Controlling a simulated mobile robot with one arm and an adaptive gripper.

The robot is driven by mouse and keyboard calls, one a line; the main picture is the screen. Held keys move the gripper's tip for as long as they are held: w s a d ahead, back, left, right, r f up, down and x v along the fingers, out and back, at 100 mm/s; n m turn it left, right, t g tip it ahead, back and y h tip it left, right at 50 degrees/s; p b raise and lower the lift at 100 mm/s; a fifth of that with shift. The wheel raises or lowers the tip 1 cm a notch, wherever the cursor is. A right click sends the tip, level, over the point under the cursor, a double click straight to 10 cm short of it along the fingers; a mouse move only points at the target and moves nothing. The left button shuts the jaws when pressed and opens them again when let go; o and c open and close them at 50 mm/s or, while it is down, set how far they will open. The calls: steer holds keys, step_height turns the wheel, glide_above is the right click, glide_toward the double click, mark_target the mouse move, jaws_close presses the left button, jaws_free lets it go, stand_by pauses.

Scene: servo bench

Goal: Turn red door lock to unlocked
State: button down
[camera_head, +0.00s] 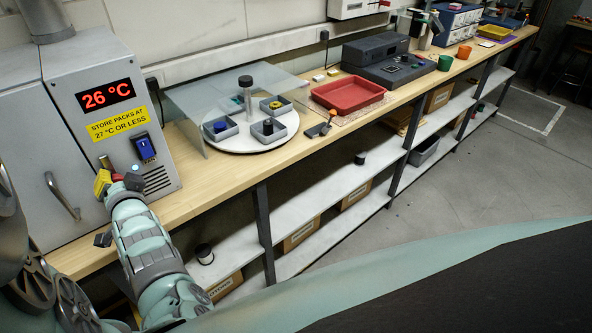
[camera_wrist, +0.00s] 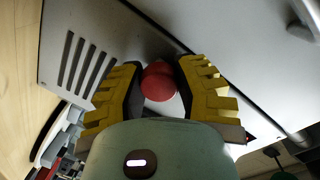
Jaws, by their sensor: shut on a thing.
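The red door lock (camera_wrist: 158,82) is a round red knob on the pale cabinet face. In the wrist view it sits between the two yellow-padded fingers of my gripper (camera_wrist: 160,88), which is shut on it. Its pointer or marking cannot be made out. In the head view my gripper (camera_head: 110,182) is at the lower front of the grey cabinet (camera_head: 165,178), and a bit of red shows at the fingers. The rest of the lock is hidden there by my gripper.
The cabinet has a display (camera_head: 105,95) reading 26 °C, a yellow label (camera_head: 118,122), a blue switch (camera_head: 144,147), vent slots (camera_head: 157,180) and a door handle (camera_head: 62,195). A round turntable (camera_head: 272,146) with bins and a red tray (camera_head: 348,95) stand farther right on the bench.

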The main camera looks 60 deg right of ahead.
steer(key=shift+f, duration=0.1)
steer(key=c, duration=0.6)
jaws_free()
steer(key=shift+s, duration=0.1)
steer(key=v, duration=1.2)
